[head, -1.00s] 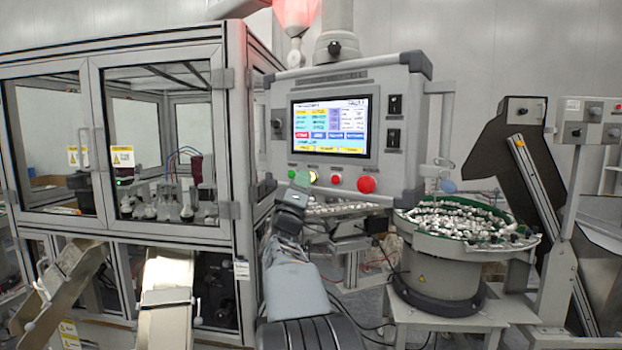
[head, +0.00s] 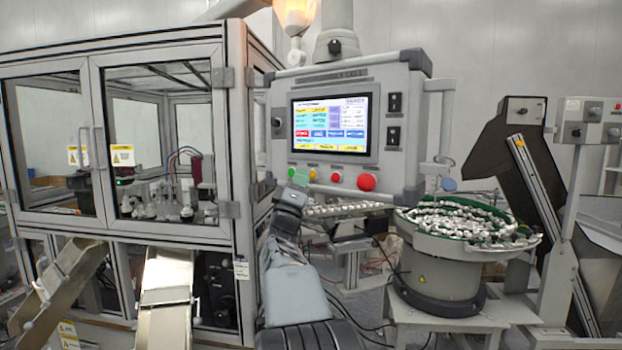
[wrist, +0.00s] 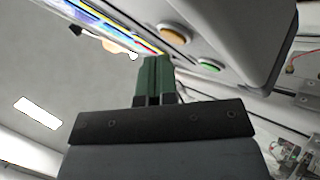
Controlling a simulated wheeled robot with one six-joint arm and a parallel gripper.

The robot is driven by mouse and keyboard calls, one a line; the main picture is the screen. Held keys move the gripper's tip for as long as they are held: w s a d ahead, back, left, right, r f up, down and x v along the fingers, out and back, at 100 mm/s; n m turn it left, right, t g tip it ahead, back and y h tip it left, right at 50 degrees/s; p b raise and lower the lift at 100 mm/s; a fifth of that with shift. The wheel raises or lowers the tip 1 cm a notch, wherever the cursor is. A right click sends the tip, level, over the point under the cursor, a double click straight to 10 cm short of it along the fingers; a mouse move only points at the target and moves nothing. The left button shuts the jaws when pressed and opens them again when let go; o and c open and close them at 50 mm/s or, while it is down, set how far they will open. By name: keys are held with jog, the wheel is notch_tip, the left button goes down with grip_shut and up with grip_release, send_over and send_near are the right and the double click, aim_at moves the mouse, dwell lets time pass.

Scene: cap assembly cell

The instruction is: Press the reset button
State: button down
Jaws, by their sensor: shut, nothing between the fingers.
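The control panel (head: 405,165) carries a row of buttons under its screen. A small yellow button (head: 313,175) sits between a green button (head: 291,172) and a small red one (head: 335,178); the labels are too small to read, so I cannot confirm which is reset. The yellow button (wrist: 174,33) and the green button (wrist: 209,65) also show in the wrist view. My gripper (head: 301,174), with green fingers, is at the panel's lower left, just left of the yellow button. In the wrist view my gripper (wrist: 155,60) is shut and empty, its tips apart from the yellow button.
A large red mushroom button (head: 366,182) is at the right of the row. The lit screen (head: 331,125) is above. A glazed machine enclosure (head: 240,150) stands close on the left. A bowl feeder (head: 440,260) stands at the right. A beacon (head: 296,14) glows above the panel.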

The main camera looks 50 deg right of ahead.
jog(key=a+b, duration=0.2)
jog(key=a, duration=0.4)
jog(key=shift+s+b, duration=0.2)
jog(key=shift+b, duration=0.1)
dwell(1.0)
